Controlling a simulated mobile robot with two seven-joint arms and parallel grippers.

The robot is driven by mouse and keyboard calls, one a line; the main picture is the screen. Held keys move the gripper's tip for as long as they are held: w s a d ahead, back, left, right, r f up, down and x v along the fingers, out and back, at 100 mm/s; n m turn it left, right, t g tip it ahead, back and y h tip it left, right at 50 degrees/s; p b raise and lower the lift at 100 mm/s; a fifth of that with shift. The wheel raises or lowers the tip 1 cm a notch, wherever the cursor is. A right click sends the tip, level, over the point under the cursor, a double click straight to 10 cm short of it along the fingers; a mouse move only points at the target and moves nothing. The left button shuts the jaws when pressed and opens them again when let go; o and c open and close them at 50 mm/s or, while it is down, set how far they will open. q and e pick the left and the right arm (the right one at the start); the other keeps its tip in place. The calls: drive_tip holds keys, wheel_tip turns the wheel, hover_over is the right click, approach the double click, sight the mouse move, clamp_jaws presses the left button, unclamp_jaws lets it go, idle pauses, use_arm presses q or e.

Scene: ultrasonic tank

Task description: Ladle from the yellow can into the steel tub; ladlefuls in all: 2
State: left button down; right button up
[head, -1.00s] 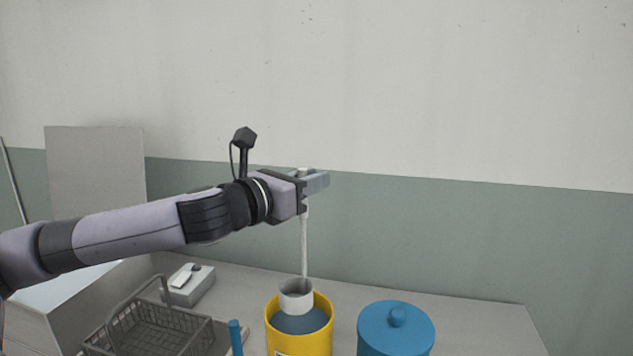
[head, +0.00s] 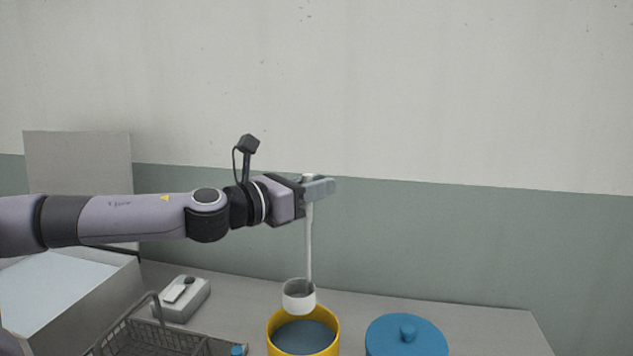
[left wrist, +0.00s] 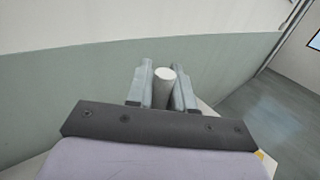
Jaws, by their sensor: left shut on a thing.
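My left gripper (head: 318,187) is shut on the top of the ladle's handle (head: 309,235); the handle end also shows between the fingers in the left wrist view (left wrist: 164,88). The ladle hangs upright, its pale cup (head: 299,296) over the yellow can's mouth, near the can's rim line. I cannot tell how full the cup is. The yellow can (head: 332,334) is open and holds blue-grey liquid. The steel tub (head: 104,292) stands at the far left with a pale surface inside, partly behind my arm. My right gripper is not in view.
A blue lidded container (head: 405,338) stands right of the can. A wire basket (head: 165,343) and a small grey box (head: 181,299) lie between tub and can. An upright grey panel (head: 78,175) stands behind the tub. The bench is clear at back right.

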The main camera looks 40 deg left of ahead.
sight(307, 278)
use_arm(q)
wheel_tip(307, 278, down, 15)
drive_tip(key=b, duration=1.3)
drive_tip(key=shift+f, duration=0.15)
wheel_tip(307, 278, down, 2)
drive_tip(key=shift+f+b, duration=0.25)
drive_tip(key=shift+b, duration=0.85)
